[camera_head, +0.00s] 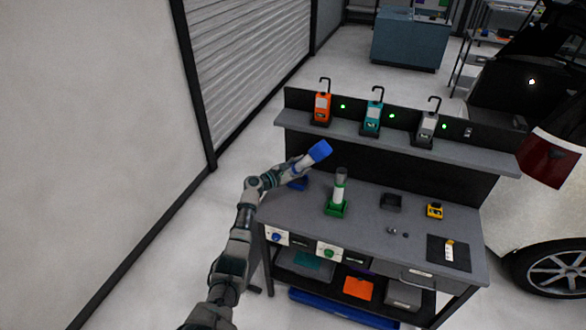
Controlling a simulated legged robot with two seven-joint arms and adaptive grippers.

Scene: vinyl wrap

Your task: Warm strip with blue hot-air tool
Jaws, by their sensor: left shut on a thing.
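My left gripper (294,168) is shut on the blue hot-air tool (320,151), above the left end of the workbench. The tool's blue end points up and right; much of the rest is hidden by the gripper or too small to make out. A blue stand (297,184) sits on the bench just under the gripper, partly covered by the arm. A green-based tool (338,194) stands upright to the right. I cannot clearly pick out the strip; a small white and yellow item (449,251) lies on a dark mat (461,262) at the bench's right. My right gripper is not in view.
Orange (322,108), teal (372,116) and grey (426,128) hooked devices stand on the raised shelf (460,152). A dark tray (391,202) and a yellow item (435,210) lie on the bench (375,225). A car (545,245) stands at the right.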

